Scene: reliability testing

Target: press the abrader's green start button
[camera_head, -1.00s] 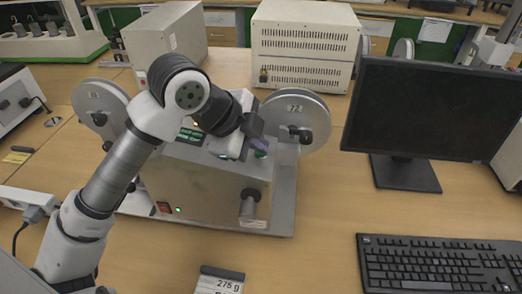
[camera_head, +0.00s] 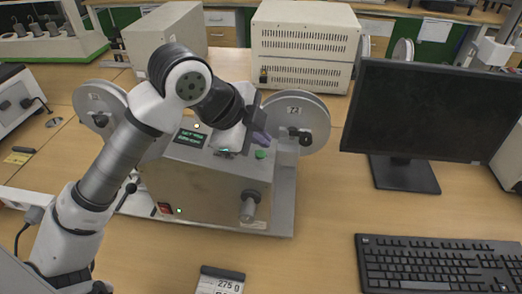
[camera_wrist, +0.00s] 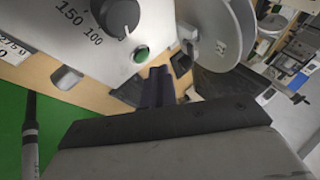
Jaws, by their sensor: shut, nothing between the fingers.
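The abrader (camera_head: 205,190) is a metal box with a wheel on each side, standing on the table in the middle of the head view. Its green start button (camera_head: 261,154) is on the top at the right, beside the right wheel. In the wrist view the round green button (camera_wrist: 141,54) shows near the dial marked 100 and 150. My gripper (camera_head: 263,138) is shut and empty, just behind the button in the head view. In the wrist view its dark purple fingertips (camera_wrist: 166,73) are right of and below the button, apparently apart from it.
The abrader's right wheel (camera_head: 300,122) stands close to my gripper. A small display (camera_head: 190,138) and a red switch (camera_head: 164,208) are on the abrader. A monitor (camera_head: 430,110) and keyboard (camera_head: 440,265) are at the right. A vented box (camera_head: 303,45) stands behind.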

